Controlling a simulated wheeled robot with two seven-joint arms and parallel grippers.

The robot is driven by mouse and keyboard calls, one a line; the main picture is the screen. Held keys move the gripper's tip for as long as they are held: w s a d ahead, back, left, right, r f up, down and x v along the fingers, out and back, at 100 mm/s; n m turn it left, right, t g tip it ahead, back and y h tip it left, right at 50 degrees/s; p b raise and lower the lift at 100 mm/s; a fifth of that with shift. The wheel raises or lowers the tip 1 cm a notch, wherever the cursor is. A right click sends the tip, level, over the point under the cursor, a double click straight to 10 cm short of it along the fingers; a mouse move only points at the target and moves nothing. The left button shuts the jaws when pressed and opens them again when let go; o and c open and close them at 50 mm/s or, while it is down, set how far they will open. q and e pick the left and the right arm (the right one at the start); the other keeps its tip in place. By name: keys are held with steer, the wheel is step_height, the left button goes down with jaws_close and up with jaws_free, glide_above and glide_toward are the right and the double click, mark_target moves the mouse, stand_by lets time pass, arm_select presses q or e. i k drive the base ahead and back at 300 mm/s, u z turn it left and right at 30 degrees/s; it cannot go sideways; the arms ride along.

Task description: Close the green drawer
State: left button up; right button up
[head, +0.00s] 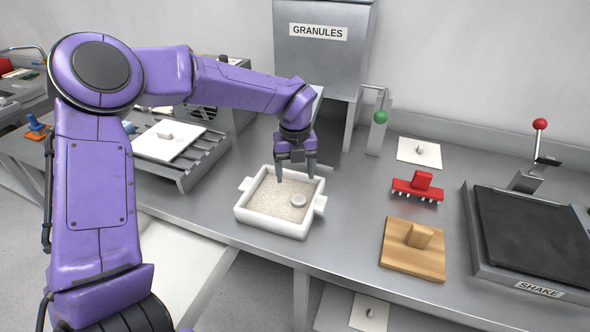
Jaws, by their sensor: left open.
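No green drawer can be made out in the head view. My left gripper (295,179) is open and empty, pointing down over the back part of a white tray (271,230). The tray has side handles and holds beige granules (276,205) with a small round white piece (298,200) near its right side. I cannot tell whether the fingertips touch the granules. A pale flat surface (185,262) lies below the bench's front edge, partly hidden by my left arm; I cannot tell whether it belongs to a drawer. My right gripper is out of view.
On the steel bench (345,225) stand a GRANULES hopper (322,60), a lever with a green knob (380,117), a red pronged tool (418,187), a wooden block with a handle (413,260) and a SHAKE machine (535,240). A slatted rack (187,174) is at left.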

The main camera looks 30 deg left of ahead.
mark_target(190, 267)
steer(key=u, duration=2.85)
